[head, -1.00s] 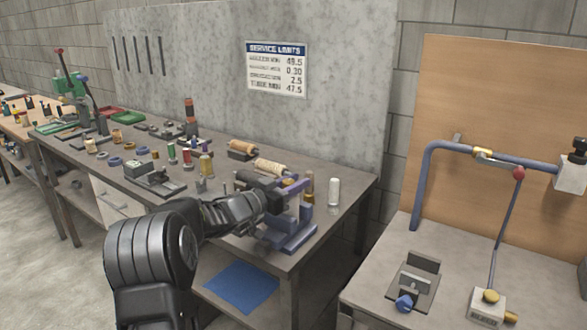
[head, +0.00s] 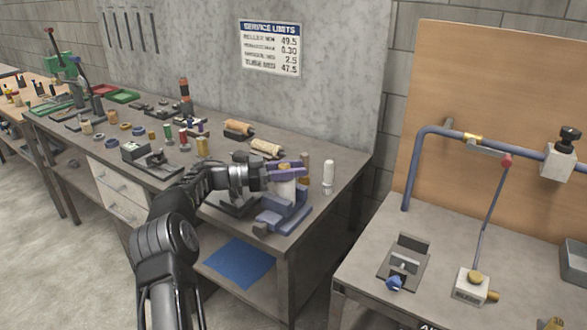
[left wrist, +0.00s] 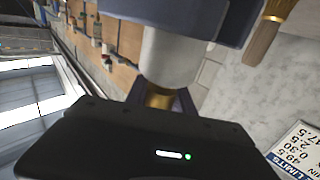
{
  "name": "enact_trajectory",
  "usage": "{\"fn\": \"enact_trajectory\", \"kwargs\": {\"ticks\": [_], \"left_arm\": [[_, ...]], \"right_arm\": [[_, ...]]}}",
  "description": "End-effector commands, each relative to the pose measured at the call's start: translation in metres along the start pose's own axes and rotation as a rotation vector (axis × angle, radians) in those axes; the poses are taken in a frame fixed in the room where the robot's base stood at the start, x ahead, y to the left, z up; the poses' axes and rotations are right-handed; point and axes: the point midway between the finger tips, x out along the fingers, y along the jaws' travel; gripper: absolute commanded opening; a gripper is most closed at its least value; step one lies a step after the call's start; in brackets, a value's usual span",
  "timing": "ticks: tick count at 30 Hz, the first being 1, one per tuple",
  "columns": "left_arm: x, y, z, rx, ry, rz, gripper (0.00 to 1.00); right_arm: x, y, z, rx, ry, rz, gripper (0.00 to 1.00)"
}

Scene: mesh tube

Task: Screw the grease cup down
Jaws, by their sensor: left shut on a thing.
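A blue-purple stand (head: 290,214) is near the front right corner of the main bench, with a pale cylinder (head: 287,188) upright in it. My left gripper (head: 268,178) reaches in from the left at the upper part of this stand. In the left wrist view, my left gripper (left wrist: 160,100) is shut on a small brass-coloured piece (left wrist: 158,97), which looks like the grease cup. This piece sits against the end of the pale cylinder (left wrist: 172,57), beside a blue-grey block (left wrist: 190,12). The fingers hide part of it, and its thread cannot be seen.
A white bottle (head: 328,176) and a brown-handled brush (left wrist: 262,38) stand close to the stand. Wooden rollers (head: 265,148) and several small parts lie on the bench behind and left. A second bench (head: 365,255) with a bent blue pipe (head: 417,165) is at the right.

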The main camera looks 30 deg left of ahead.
Motion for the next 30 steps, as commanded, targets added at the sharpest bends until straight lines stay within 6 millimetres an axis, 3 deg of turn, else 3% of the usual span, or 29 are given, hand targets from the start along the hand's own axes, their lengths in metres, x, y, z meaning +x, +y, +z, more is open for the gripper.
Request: {"fn": "enact_trajectory", "kwargs": {"ticks": [9,10,18,30], "left_arm": [[0.0014,0.0000,-0.0030,0.004,0.005,0.002,0.00],[0.0014,0.0000,-0.0030,0.004,0.005,0.002,0.30],[0.0010,-0.0001,-0.0018,0.002,0.003,0.001,0.52],[-0.0049,-0.0006,0.0003,0.000,0.001,-0.001,0.52]], "right_arm": [[-0.0002,-0.0001,-0.0001,0.000,0.000,0.000,0.59],[-0.0002,-0.0001,-0.0001,0.000,0.000,0.000,0.59],[-0.0002,-0.0001,-0.0001,0.000,0.000,0.000,0.59],[0.0010,0.0004,-0.0001,0.000,0.000,0.000,0.59]]}}
